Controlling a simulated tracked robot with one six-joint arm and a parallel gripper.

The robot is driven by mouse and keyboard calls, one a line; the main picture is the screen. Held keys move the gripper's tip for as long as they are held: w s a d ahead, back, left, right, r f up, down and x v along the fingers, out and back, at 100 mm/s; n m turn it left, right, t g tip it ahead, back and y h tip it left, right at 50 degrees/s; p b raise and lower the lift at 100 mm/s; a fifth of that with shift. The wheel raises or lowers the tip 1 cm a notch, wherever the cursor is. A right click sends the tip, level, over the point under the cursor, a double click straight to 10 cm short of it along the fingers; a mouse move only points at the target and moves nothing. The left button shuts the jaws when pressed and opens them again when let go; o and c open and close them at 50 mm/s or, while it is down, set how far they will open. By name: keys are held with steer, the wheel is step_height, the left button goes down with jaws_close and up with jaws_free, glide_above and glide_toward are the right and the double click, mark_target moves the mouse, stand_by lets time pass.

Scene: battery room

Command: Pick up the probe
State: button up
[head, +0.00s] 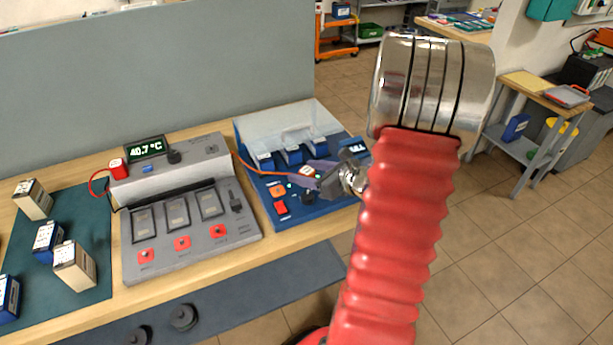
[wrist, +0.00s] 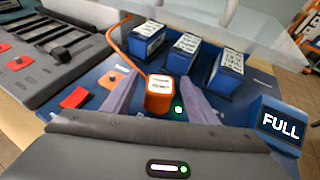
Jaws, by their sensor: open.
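The probe appears to be the orange block (wrist: 159,98) with a white labelled top and an orange cable, at the blue charger (wrist: 90,80). In the wrist view, my gripper (wrist: 158,83) is open, with one purple-grey finger on each side of the block. A gap shows on both sides, and I cannot tell how deep the fingers reach. In the head view, the orange block (head: 308,171) sits between the fingers of my gripper (head: 302,173), partly hidden. Its cable runs left to the grey tester (head: 190,241). A second, red block (head: 118,168) with a red cable stands on that tester.
Several blue batteries (wrist: 186,52) stand in the charger behind the block, under a raised clear cover (head: 285,125). A lit "FULL" display (wrist: 282,125) is at the right. The tester's display (head: 146,148) reads 40.7 °C. Loose batteries (head: 75,265) stand on a green mat (head: 92,215).

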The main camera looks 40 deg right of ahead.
mark_target(309, 171)
steer(key=shift+c, duration=0.3)
steer(key=c, duration=1.2)
steer(key=shift+r, duration=0.1)
steer(key=shift+r, duration=0.75)
steer(key=shift+s+d+r, duration=0.1)
steer(key=shift+s+r, duration=0.1)
steer(key=shift+r, duration=0.3)
steer(key=shift+s+r, duration=0.2)
steer(key=shift+r, duration=0.25)
steer(key=shift+s+d, duration=0.3)
steer(key=shift+s, duration=2.55)
steer(key=shift+s+d, duration=0.35)
steer(key=shift+s, duration=2.5)
steer(key=shift+s+d, duration=0.3)
steer(key=shift+s, duration=2.55)
